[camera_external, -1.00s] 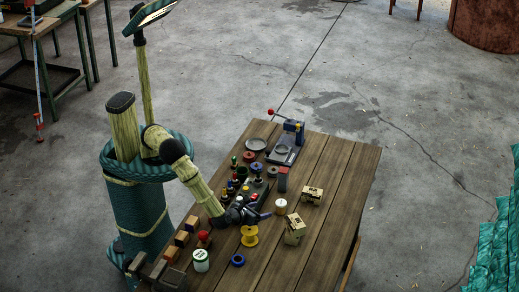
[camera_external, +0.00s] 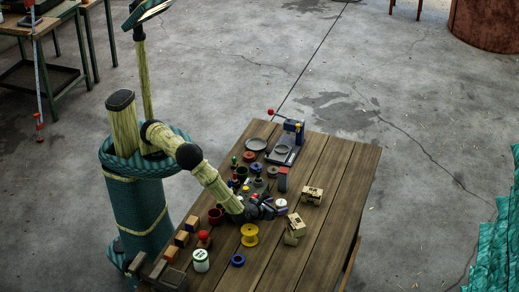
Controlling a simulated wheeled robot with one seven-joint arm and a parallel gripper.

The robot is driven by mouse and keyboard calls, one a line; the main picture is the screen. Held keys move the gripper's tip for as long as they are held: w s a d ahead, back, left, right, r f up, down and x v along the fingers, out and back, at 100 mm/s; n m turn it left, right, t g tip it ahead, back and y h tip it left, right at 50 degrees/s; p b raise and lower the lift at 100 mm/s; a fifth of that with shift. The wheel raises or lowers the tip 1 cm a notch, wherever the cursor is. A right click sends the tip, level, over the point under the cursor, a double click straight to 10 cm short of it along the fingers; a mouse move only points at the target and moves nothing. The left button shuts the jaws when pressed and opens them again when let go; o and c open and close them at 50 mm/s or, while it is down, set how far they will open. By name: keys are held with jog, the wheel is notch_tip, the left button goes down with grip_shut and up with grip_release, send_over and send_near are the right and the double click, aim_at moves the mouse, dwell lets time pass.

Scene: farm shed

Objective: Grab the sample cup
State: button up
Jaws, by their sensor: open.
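My gripper (camera_external: 274,208) is open, low over the middle of the wooden table (camera_external: 325,215), pointing right. A small round container with a white top (camera_external: 281,202) stands right at its fingertips; its lower part is partly hidden by the gripper. I cannot tell whether the fingers touch it or lie around it. A white jar with a green band (camera_external: 201,260) stands at the table's near left, apart from the gripper. A dark red cup (camera_external: 215,216) stands left of the gripper. No label shows which of these is the sample cup.
A yellow spool (camera_external: 250,235) stands just in front of the gripper. Two tan boxes (camera_external: 312,195) (camera_external: 294,228) are to its right. A blue ring (camera_external: 238,260) lies nearer. A blue press-like device (camera_external: 290,140) stands at the back. The table's right side is clear.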

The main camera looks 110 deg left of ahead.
aim_at(284, 203)
jog(key=p+x, duration=0.1)
jog(key=x, duration=0.4)
jog(key=shift+w+a+f, duration=0.15)
jog(key=shift+a, duration=0.2)
jog(key=shift+c, duration=0.2)
jog(key=c, duration=1)
